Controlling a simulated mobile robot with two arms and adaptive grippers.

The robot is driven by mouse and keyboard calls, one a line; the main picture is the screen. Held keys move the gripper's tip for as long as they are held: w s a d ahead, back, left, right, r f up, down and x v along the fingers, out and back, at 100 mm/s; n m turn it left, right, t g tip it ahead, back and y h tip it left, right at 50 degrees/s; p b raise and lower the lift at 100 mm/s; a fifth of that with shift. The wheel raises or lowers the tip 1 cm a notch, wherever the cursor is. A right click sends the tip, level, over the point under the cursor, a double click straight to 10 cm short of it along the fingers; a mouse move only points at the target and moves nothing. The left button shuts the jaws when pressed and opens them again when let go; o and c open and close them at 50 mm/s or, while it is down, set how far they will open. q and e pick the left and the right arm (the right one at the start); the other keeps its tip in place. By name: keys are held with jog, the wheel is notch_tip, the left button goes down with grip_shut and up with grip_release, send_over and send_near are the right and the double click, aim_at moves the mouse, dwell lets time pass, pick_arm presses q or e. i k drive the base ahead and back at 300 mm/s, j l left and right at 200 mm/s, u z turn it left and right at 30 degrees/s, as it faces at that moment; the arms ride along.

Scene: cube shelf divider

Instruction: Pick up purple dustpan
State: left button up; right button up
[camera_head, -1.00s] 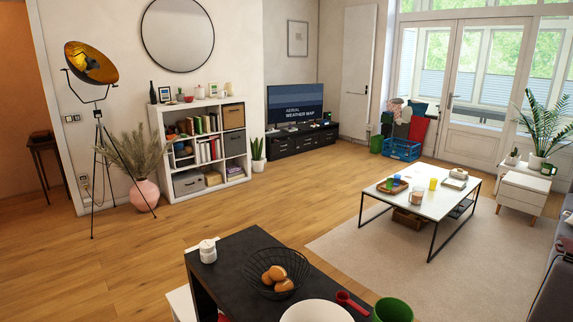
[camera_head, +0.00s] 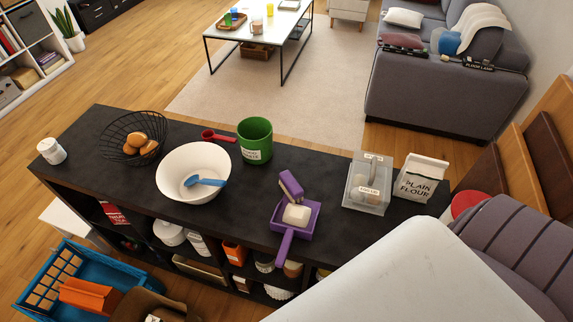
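The purple dustpan (camera_head: 307,218) lies on the dark shelf top (camera_head: 118,192), right of its middle. Its handle (camera_head: 285,246) points toward the front edge and seems to reach over it. A pale block-like item (camera_head: 296,215) sits in the pan. A purple brush-like piece (camera_head: 291,185) stands or leans at the pan's back left; I cannot tell whether it touches the pan. Neither of my grippers shows in the head view.
A white bowl (camera_head: 176,188) with a blue scoop and a green bucket (camera_head: 255,147) stand left of the dustpan. A large white surface (camera_head: 415,275) fills the lower right. A blue crate (camera_head: 95,287) is lower left.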

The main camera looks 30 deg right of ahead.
aim_at(299, 220)
jog(key=z, duration=1.05)
